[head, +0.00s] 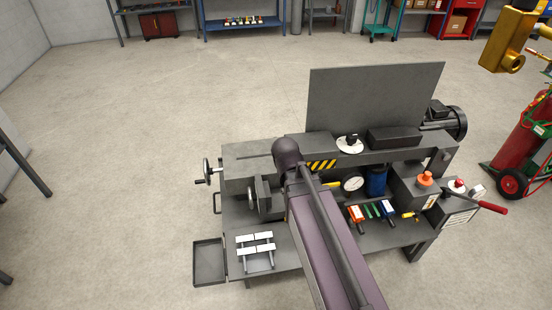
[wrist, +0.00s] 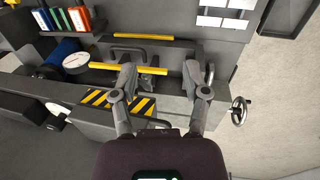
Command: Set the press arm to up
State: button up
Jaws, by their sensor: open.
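A grey workbench machine (head: 247,160) stands in the middle of the head view. No part is clearly marked as the press arm. A lever with a red grip (head: 492,206) sticks out to the right at the machine's right end, tilted slightly down. In the wrist view, a yellow bar (wrist: 143,71) lies across the machine at my fingertips. My gripper (wrist: 160,72) is open, its fingers apart over the machine near the yellow-black striped block (wrist: 118,101). I cannot tell whether the fingers touch anything. My arm hides the gripper and part of the machine in the head view.
A handwheel (wrist: 239,111) stands beside my gripper at the right. A dial gauge (head: 353,184), an orange knob (head: 425,178) and coloured blocks (head: 357,213) are on the machine. A tall grey panel (head: 375,100) rises behind. The floor at left is clear.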

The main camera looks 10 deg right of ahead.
jog(key=w+a+f+n+t+h+b, duration=0.1)
jog(key=w+a+f+h+b, duration=0.1)
jog(key=w+f+h+b, duration=0.25)
jog(key=w+a+f+n+t+h+b, duration=0.1)
jog(key=w+a+h+b, duration=0.15)
jog(key=w+b, duration=0.45)
jog(key=w+a+r+n+t+h+b, duration=0.1)
jog(key=w+a+t+h+b, duration=0.2)
jog(key=w+a+h+b, duration=0.2)
jog(key=w+a, duration=0.3)
jog(key=w, duration=0.1)
jog(key=shift+a+r+t, duration=0.25)
jog(key=shift+r+t, duration=0.1)
jog(key=shift+t, duration=0.05)
jog(key=shift+w+d, duration=0.1)
jog(key=shift+w, duration=0.05)
jog(key=b+x, duration=0.3)
jog(key=x, duration=1)
jog(key=shift+w+d+f, duration=0.1)
jog(key=shift+w+d, duration=0.05)
jog(key=shift+d, duration=0.1)
grip_shut()
